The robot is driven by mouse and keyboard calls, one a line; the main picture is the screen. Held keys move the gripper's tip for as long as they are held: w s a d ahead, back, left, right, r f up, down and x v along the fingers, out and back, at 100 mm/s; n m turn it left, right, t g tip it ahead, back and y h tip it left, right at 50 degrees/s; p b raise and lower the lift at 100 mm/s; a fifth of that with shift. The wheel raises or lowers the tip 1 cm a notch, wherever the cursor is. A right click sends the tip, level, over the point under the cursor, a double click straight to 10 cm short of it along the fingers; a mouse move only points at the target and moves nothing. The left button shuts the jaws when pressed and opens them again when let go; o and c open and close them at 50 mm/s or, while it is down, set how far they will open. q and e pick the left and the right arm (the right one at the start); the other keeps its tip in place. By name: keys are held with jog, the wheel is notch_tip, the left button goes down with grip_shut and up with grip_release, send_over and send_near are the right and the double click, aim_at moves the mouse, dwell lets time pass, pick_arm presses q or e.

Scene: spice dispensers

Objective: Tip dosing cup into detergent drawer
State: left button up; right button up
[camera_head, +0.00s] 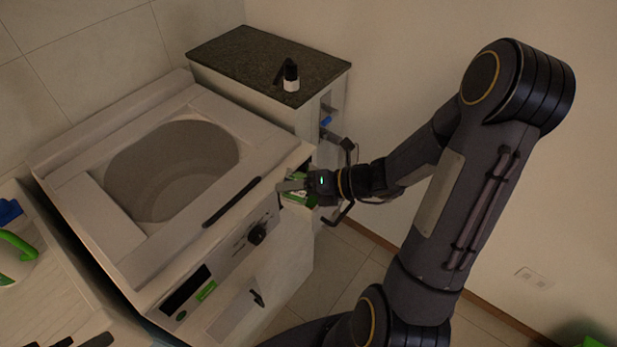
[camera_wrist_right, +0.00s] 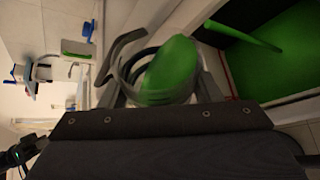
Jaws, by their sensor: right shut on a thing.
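The washing machine (camera_head: 262,166) has its drawer (camera_head: 297,199) pulled out at the right end of the front panel. In the right wrist view the drawer's green inside (camera_wrist_right: 243,45) fills the upper right. My right gripper (camera_head: 287,186) is at the drawer in the head view. In the right wrist view it is shut on the dosing cup (camera_wrist_right: 150,97), a see-through grey cup with green showing in it. The cup is beside the drawer's wall in that view; its exact tilt and height above the drawer are unclear. My left gripper is not in view.
A white surface at the left holds a green-handled jug (camera_head: 17,259) and a blue object (camera_head: 9,211).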

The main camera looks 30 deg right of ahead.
jog(key=shift+r+m+g+y+p, duration=0.3)
jog(key=shift+r+m+y+p, duration=0.25)
jog(key=shift+p, duration=0.4)
dwell(0.5)
jog(key=shift+w+d+f+m+y, duration=0.15)
jog(key=shift+f+m+y, duration=0.1)
jog(key=shift+f+m, duration=0.35)
dwell(0.9)
jog(key=shift+d+r+p, duration=0.1)
jog(key=shift+r+p, duration=0.1)
jog(key=shift+p, duration=0.2)
jog(key=shift+w+d+r+m+y+p, duration=0.3)
jog(key=shift+w+d+m+y+p, duration=0.3)
jog(key=shift+p, duration=0.85)
jog(key=shift+r+m+g+y+p, duration=0.4)
jog(key=shift+m+p, duration=0.25)
jog(key=shift+p, duration=0.75)
